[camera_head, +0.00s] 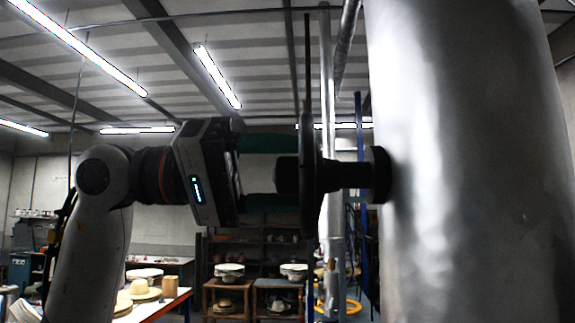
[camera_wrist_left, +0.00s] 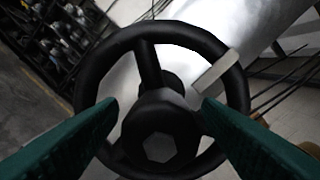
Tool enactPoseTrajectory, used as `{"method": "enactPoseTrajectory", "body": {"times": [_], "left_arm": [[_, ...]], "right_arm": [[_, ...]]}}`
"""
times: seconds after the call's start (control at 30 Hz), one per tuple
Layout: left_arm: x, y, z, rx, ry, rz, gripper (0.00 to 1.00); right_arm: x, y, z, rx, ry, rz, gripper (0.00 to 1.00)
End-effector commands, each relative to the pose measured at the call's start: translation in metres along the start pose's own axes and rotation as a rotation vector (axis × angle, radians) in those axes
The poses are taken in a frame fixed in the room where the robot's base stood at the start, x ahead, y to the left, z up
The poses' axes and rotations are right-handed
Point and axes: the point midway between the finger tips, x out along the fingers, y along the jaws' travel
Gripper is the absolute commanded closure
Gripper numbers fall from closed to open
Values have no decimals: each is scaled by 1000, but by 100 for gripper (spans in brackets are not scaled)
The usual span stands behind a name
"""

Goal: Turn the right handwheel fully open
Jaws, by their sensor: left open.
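A black handwheel (camera_head: 311,170) shows edge-on in the head view, on a short black shaft out of a big silver cylinder (camera_head: 465,150). In the left wrist view the handwheel (camera_wrist_left: 95,70) faces me, with a thick rim, spokes and a hub with a hexagonal face. My left gripper (camera_head: 290,173) is open, its green fingers pointing at the wheel, one above and one below the hub. In the wrist view the left gripper (camera_wrist_left: 161,106) has its fingertips on either side of the hub, over the wheel's openings. Contact cannot be told. My right gripper is not in view.
A pale grey bar (camera_wrist_left: 215,73) lies across the rim at the right in the wrist view. Vertical pipes (camera_head: 331,130) stand behind the wheel. Farther back are a table (camera_head: 165,300) with hats and a dark shelf (camera_head: 275,250). The space left of the wheel holds only my arm.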

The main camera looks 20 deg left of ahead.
Motion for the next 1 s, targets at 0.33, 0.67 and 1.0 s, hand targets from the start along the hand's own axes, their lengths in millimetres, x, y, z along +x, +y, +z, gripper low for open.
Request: {"method": "enactPoseTrajectory", "body": {"times": [0.33,0.67,1.0], "left_arm": [[0,0,0,0,1,0,64],[0,0,0,-12,1,0,85],[0,1,0,-169,4,4,85]], "right_arm": [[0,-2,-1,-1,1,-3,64],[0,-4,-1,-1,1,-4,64],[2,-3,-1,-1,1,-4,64]]}}
